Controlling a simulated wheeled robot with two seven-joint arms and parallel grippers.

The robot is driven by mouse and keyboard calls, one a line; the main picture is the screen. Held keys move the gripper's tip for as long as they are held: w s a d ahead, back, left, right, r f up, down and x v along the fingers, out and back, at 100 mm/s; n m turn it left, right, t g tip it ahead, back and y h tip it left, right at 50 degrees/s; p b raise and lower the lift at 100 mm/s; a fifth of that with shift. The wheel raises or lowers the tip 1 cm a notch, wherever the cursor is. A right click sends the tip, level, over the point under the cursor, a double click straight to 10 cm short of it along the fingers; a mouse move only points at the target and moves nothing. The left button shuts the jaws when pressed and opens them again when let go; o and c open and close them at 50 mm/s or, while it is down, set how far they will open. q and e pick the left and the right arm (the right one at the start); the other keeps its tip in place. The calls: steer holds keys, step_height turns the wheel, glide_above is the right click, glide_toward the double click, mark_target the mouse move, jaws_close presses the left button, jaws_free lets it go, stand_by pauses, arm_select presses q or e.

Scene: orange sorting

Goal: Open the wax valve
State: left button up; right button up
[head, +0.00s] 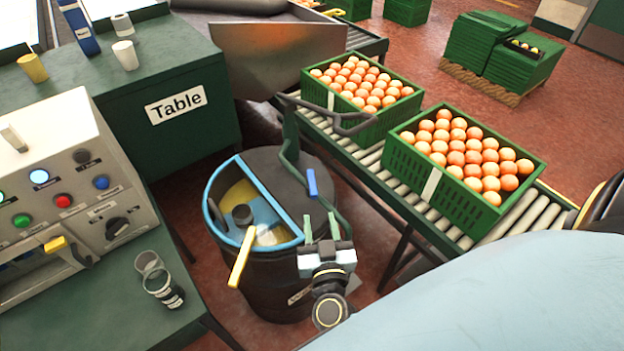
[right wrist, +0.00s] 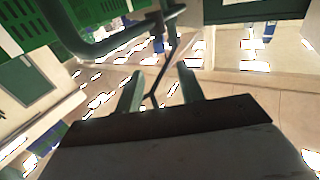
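The wax drum (head: 270,290) is dark, with a blue rim and a half-open top showing yellowish wax (head: 238,195). A dark green pipe (head: 290,165) rises beside it and bends down on the right. A small blue valve lever (head: 312,183) stands upright on this pipe. My right gripper (head: 321,226) is just below the lever, fingers pointing up towards it, apart and empty. In the right wrist view the two green fingers (right wrist: 159,90) are spread, with a thin dark line visible between them. The lever cannot be made out clearly there. My left gripper is not in view.
A yellow-handled tool (head: 241,257) leans out of the drum. Two green crates of oranges (head: 402,165) (head: 318,92) sit on a roller conveyor (head: 520,215) to the right. A control panel (head: 60,165) and glass jars (head: 163,289) stand left. A green table (head: 140,85) is behind.

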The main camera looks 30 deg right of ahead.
mark_target(312, 180)
steer(key=b+x, duration=0.1)
steer(key=x, duration=1.2)
jaws_close()
